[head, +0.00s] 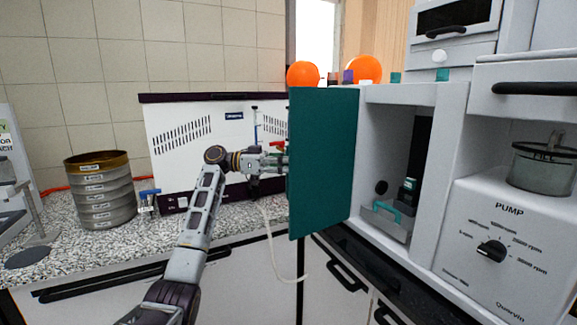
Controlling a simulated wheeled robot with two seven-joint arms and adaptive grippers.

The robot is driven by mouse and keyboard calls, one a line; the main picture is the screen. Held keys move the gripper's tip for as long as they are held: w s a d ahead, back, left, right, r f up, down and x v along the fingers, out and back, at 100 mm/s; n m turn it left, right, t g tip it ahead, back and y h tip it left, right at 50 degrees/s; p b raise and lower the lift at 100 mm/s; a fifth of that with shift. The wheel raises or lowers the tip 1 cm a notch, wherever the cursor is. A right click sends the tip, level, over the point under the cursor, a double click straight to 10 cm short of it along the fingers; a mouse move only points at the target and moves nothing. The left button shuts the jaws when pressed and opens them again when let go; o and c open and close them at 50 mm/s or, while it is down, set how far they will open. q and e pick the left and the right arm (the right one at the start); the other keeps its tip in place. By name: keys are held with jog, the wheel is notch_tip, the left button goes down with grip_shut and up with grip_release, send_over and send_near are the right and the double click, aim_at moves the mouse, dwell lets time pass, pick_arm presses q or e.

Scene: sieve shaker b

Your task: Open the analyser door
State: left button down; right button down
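The teal analyser door (322,165) stands swung out from the white analyser (400,97), so the inside of the cabinet shows. Inside are a grey tray-like part with a teal handle (387,208) and a small dark and teal item (409,190). My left gripper (272,162) is at the left edge of the door, on its far left side. Its fingertips are partly hidden there, so I cannot tell whether they touch the door or are open or shut. My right gripper is not in view.
A white machine with vents (190,140) stands behind my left arm. A stack of sieves (100,190) is on the speckled counter (150,240) at left. A pump unit (505,240) is at right. A pale hose (272,245) hangs over the counter edge.

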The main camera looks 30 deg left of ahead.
pick_arm(q)
jog(key=c, duration=1.3)
grip_release()
jog(key=shift+w, duration=0.1)
jog(key=shift+a, duration=0.15)
jog(key=v, duration=1.1)
jog(key=shift+s+a, duration=0.25)
jog(key=shift+a, duration=0.1)
